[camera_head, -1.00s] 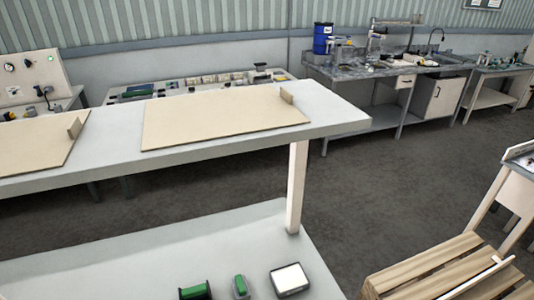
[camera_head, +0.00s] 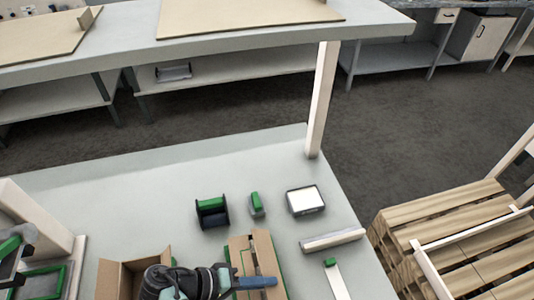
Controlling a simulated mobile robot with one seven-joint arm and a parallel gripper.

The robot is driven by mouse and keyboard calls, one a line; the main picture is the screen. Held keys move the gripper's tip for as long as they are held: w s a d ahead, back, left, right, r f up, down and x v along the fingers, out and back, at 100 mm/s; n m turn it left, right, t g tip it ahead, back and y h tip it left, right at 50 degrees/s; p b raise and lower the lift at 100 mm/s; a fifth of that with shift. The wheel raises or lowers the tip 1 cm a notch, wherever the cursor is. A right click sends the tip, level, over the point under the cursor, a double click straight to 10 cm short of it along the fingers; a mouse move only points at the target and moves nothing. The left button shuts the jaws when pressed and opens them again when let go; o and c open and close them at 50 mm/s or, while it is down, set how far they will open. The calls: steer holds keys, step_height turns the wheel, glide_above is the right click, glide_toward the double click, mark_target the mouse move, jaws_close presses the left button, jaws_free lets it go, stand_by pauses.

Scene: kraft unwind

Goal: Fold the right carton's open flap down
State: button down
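Two brown cardboard cartons stand at the bottom of the view on the grey bench (camera_head: 130,180). The left carton (camera_head: 115,278) is open at the top, cut off by the frame and partly behind my arm. The right carton (camera_head: 263,246) shows tan panels with green along an edge. My arm covers its near part, so I cannot tell its flap's exact angle. My gripper (camera_head: 258,282) is over the near part of the right carton, with a blue finger-like part pointing right. Its fingertips are not clear, and I cannot tell whether it touches the carton.
A black-and-green dispenser (camera_head: 212,211), a small green-topped item (camera_head: 256,204) and a white-topped box (camera_head: 305,200) stand behind the cartons. A pale bar (camera_head: 333,240) lies to the right. A white post (camera_head: 321,100) rises at the bench's back. A wooden pallet (camera_head: 455,240) is at right.

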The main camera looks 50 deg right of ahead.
steer(key=shift+w+a+f+g+h+b, duration=0.15)
steer(key=shift+f+g+h+b, duration=0.15)
steer(key=shift+g+h+b, duration=0.3)
steer(key=c, duration=1)
jaws_free()
steer(key=shift+c, duration=0.2)
steer(key=shift+f, duration=0.1)
